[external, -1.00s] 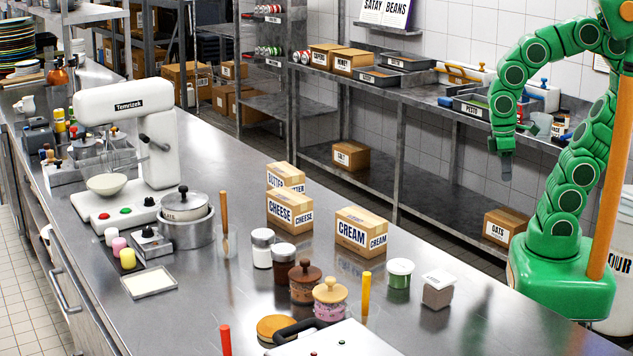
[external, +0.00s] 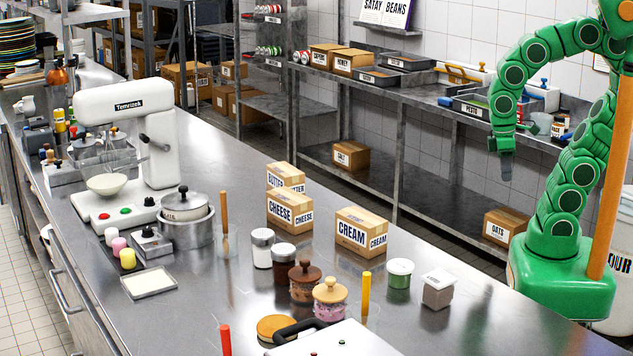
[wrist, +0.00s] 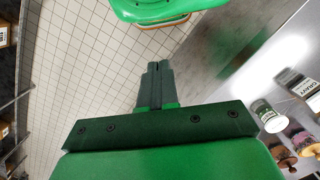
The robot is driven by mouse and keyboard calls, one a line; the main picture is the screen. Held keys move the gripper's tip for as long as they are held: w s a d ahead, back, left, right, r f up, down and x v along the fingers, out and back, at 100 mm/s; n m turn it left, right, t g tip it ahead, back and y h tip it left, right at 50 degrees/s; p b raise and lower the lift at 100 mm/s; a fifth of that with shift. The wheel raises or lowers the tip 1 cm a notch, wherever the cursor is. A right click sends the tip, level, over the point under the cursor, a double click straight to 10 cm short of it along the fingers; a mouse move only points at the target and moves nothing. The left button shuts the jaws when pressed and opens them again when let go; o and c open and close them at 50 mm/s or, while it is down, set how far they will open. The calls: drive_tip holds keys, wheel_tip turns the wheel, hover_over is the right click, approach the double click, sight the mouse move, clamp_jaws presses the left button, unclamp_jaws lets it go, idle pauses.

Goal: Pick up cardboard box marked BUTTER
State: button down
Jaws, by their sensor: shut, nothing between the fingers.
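The cardboard box marked BUTTER (external: 286,176) stands on the steel counter (external: 262,333), behind the box marked CHEESE (external: 290,210), which hides its lower part. The box marked CREAM (external: 361,233) stands to the right of CHEESE. My gripper (external: 505,180) hangs in the air at the right, beyond the counter's far edge and well away from the BUTTER box. In the wrist view my gripper (wrist: 158,68) is shut and empty, with its fingers together above the tiled floor. The BUTTER box is not visible in the wrist view.
A white stand mixer (external: 128,135) and a lidded pot (external: 186,221) stand left of the boxes. Several jars, including a green-filled one (external: 399,272), stand in front of the boxes. A steel shelf unit (external: 418,99) lines the back wall. The air above the boxes is clear.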

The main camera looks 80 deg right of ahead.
drive_tip(key=c, duration=1.8)
unclamp_jaws()
drive_tip(key=shift+c, duration=0.2)
drive_tip(key=o, duration=1.8)
drive_tip(key=shift+o, duration=0.2)
drive_tip(key=shift+w, duration=0.1)
